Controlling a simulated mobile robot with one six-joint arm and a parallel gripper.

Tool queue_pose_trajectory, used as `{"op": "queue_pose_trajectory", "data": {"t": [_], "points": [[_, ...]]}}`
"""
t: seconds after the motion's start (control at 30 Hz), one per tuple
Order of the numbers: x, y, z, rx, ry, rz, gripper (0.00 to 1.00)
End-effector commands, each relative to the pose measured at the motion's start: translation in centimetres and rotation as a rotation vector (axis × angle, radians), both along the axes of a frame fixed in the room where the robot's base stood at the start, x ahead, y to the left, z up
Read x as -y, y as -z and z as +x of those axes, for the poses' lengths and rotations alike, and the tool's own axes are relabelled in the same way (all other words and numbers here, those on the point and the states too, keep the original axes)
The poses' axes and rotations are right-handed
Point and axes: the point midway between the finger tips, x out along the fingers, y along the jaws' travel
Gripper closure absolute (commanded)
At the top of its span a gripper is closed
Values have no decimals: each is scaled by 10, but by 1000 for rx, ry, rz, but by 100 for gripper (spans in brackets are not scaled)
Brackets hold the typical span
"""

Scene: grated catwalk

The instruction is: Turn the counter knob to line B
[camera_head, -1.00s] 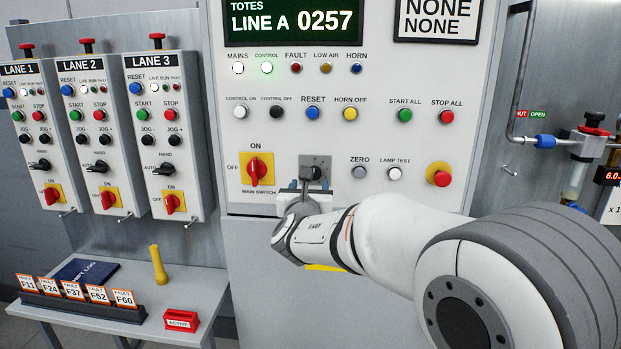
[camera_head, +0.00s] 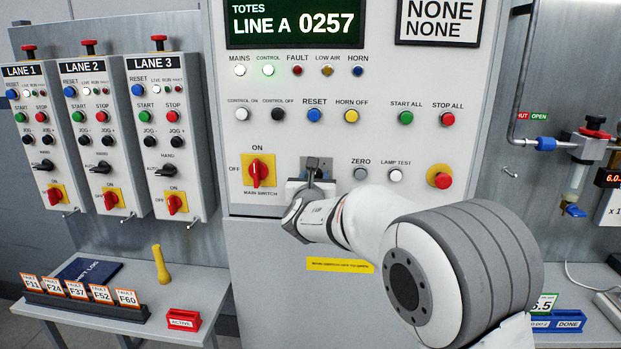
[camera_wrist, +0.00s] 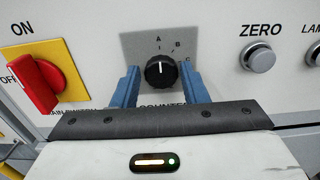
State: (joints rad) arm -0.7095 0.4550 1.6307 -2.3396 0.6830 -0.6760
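The counter knob (camera_wrist: 161,72) is a round black knob on a grey plate marked A, B and C. In the wrist view its white pointer line is up, toward A, and the display (camera_head: 293,23) reads LINE A 0257. My gripper (camera_wrist: 161,86) is open, with one blue finger on each side of the knob. I see gaps between the fingers and the knob; I cannot tell how near the tips are to the plate. In the head view my gripper (camera_head: 312,178) covers most of the knob.
The red main switch (camera_head: 258,173) on its yellow plate is close to the left of my gripper. The ZERO button (camera_head: 360,174) and the lamp test button (camera_head: 395,175) are close to the right. A red stop button (camera_head: 441,180) is further right.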

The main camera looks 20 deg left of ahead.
Motion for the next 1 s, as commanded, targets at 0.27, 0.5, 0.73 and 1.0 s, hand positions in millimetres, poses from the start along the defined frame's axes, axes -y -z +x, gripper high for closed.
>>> {"op": "queue_pose_trajectory", "data": {"t": [0.27, 0.5, 0.73, 1.0], "points": [[0, 0, 0, 0, 0, 0, 83], [-3, 1, 0, -2, -2, 7, 90], [0, 6, 0, -20, -2, 84, 90], [2, 10, 0, -68, -2, 277, 90]]}}
